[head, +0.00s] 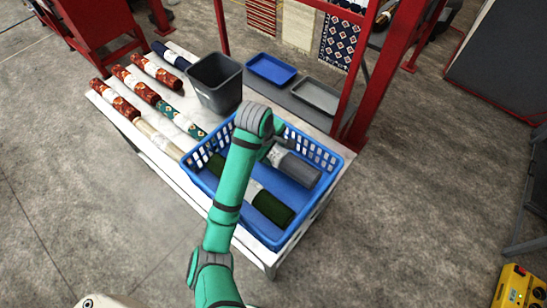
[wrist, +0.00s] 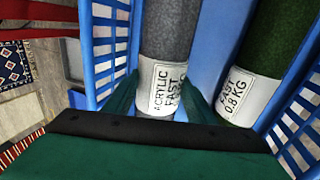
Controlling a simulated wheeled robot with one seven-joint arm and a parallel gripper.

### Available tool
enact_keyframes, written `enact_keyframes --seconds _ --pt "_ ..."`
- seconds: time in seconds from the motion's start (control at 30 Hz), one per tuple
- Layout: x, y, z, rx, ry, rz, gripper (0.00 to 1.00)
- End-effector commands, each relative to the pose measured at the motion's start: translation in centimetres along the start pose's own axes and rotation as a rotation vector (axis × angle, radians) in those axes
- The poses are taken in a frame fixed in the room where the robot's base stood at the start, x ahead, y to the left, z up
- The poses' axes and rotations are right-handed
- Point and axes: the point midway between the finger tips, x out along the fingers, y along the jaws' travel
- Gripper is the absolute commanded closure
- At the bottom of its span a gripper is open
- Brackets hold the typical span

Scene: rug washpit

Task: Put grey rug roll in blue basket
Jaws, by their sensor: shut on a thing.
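The grey rug roll (head: 297,171) lies inside the blue basket (head: 269,238), towards its right side in the head view. It has a white label band, which reads "ACRYLIC FAST" in the wrist view (wrist: 163,86). My gripper (wrist: 157,98) is shut on the grey roll at its label, one finger on each side. In the head view my arm hides the gripper. A dark green rug roll (head: 271,207) with a white label lies in the same basket beside the grey one, apart from it. The basket's blue floor shows between the two rolls.
The basket stands on a white table (head: 160,150). A dark grey bin (head: 216,84), several red patterned rolls (head: 135,85), a teal roll (head: 181,119) and a beige roll (head: 158,139) are left of it. A blue tray (head: 271,69) and a grey tray (head: 316,96) lie behind, near red posts.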

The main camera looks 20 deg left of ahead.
Motion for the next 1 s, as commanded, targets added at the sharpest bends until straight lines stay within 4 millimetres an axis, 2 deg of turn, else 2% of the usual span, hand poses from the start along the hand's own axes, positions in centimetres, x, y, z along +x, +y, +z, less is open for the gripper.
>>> enact_keyframes --seconds 0.2,0.3,0.67,0.7,0.73,0.77,1.0 --pt "2.7 -1.0 -0.1 -0.003 0.000 -0.001 0.90" --pt "3.3 -1.1 -0.1 -0.002 0.001 0.001 0.90" --pt "3.6 -1.1 0.0 -0.001 0.000 0.002 0.90" --pt "3.6 -1.2 -0.1 -0.001 0.000 0.000 0.40" --pt "3.6 -1.2 -0.1 -0.001 0.000 0.000 0.33" --pt "3.6 -1.2 -0.1 -0.001 0.000 0.000 0.30" --pt "3.6 -1.1 0.0 -0.001 0.000 0.000 0.30"
